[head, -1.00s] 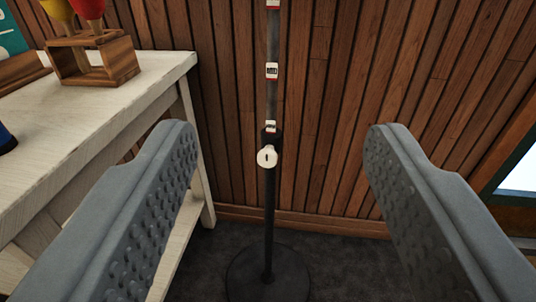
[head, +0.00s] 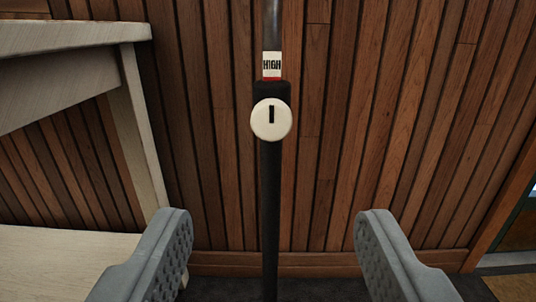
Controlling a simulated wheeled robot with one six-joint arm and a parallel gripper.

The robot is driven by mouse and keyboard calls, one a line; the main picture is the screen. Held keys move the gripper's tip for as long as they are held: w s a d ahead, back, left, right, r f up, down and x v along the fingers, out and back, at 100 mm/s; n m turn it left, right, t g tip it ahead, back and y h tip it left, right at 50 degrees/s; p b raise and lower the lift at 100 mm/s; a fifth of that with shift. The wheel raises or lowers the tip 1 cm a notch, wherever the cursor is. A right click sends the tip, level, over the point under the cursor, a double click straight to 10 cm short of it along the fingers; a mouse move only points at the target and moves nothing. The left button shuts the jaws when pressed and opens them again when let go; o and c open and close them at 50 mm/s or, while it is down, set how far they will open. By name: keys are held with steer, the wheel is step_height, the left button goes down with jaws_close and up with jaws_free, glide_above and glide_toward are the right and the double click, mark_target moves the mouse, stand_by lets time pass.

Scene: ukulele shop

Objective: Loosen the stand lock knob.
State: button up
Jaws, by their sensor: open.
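The stand lock knob (head: 271,120) is a round cream disc with a dark upright mark near its top. It sits on the front of the black collar on the stand (head: 270,200), a dark upright pole. A white label reading HIGH (head: 272,65) with a red lower edge is just above the collar. My gripper (head: 273,225) is open and empty. Its two grey padded fingers are low in the picture, one each side of the pole. The knob is above the fingertips in the picture and apart from them. The stand's foot is out of view.
A pale wooden table (head: 75,36) with a leg and a lower shelf stands to the left. A wood-plank wall (head: 400,120) is behind the stand. Dark floor shows at the bottom. The space right of the pole is clear.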

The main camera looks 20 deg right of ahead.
mark_target(272, 119)
steer(key=x, duration=1.1)
steer(key=f+x, duration=0.1)
steer(key=x, duration=0.5)
steer(key=shift+w, duration=0.35)
steer(key=c, duration=1)
